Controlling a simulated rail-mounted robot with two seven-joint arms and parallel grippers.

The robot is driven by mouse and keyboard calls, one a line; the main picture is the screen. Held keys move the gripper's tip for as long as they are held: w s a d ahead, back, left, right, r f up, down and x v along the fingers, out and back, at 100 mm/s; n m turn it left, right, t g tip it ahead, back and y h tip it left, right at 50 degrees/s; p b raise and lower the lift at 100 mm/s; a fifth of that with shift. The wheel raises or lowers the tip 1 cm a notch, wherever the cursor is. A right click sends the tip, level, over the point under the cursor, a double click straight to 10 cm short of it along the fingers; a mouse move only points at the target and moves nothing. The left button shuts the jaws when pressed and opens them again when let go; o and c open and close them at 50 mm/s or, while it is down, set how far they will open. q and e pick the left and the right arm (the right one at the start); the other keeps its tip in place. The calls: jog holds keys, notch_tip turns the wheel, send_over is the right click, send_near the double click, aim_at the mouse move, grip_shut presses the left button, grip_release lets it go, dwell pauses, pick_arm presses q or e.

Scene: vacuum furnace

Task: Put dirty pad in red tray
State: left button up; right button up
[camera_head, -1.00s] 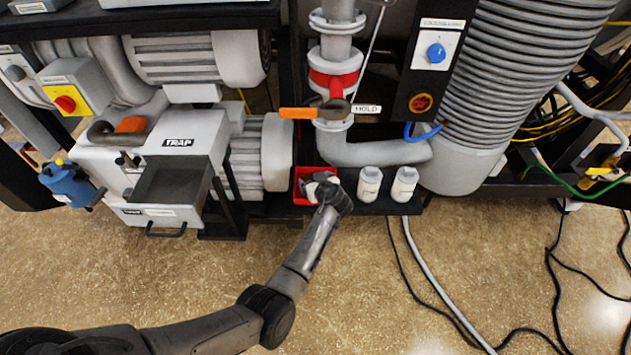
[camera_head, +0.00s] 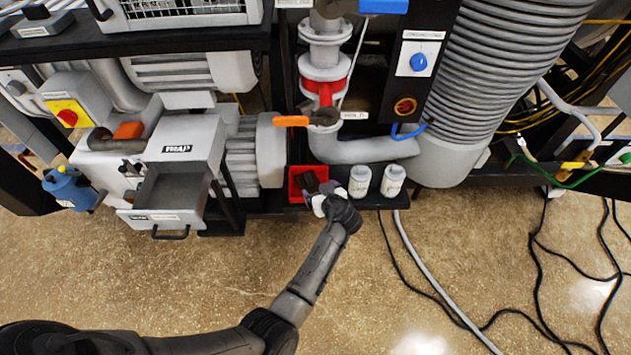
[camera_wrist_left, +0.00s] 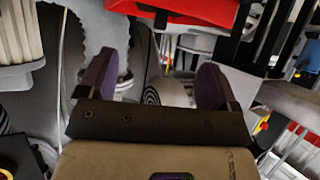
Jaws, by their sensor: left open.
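The red tray (camera_head: 294,191) sits on the low dark shelf, left of two white bottles. A dark brown piece, which looks like the dirty pad (camera_head: 308,180), shows within the tray's outline; it is small, and I cannot tell exactly how it rests. My left gripper (camera_head: 313,198) is at the tray's front right edge. In the left wrist view its two dark purple fingers (camera_wrist_left: 155,85) are spread apart with nothing held between them. The red tray's edge also shows at the top of that view (camera_wrist_left: 190,10). My right gripper is not in view.
Two white bottles (camera_head: 360,182) (camera_head: 393,181) stand close to the right of the gripper. The open trap drawer (camera_head: 172,190) is at the left. An orange-handled valve (camera_head: 291,121) is above the tray. The floor in front is clear, with hoses and cables on the right.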

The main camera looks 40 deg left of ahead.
pick_arm(q)
jog(key=shift+v, duration=0.8)
